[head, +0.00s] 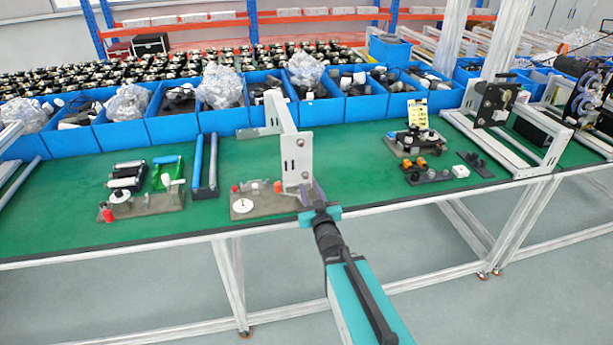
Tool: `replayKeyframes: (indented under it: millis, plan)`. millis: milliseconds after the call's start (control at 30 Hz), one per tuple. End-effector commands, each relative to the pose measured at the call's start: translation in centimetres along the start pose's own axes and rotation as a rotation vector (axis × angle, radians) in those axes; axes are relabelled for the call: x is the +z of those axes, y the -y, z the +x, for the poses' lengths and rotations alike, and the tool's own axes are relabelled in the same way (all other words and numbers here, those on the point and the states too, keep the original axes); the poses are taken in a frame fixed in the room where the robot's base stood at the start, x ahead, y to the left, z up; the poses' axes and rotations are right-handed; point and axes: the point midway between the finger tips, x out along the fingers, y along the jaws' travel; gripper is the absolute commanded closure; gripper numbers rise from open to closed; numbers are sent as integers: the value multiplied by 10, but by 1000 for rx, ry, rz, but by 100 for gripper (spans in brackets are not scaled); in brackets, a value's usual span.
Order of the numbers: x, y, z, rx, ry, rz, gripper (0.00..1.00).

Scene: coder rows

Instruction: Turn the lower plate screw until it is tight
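A light grey upright plate (296,150) with small dark spots stands at the front of the green bench, at the end of a long grey bar that runs back to the bins. My gripper (308,192) is at the plate's lower right edge, reaching in from the front. Its fingers overlap the bottom of the plate in this view. The lower plate screw cannot be made out; it is too small or hidden by the fingers. I cannot tell whether the fingers touch the plate or hold anything.
A brown fixture board (262,208) with a white disc lies left of my gripper. Another fixture board (150,207) is farther left. Blue bins (229,120) line the back. Small parts (432,176) lie to the right, with clear green bench (365,180) between.

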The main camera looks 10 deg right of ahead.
Motion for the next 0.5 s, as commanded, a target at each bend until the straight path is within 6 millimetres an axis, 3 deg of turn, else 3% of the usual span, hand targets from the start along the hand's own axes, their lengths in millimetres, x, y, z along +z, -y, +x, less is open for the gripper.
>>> replayKeyframes:
  millis: [500]
  plan:
    - [0, -1, -6, 5, 0, -1, 70]
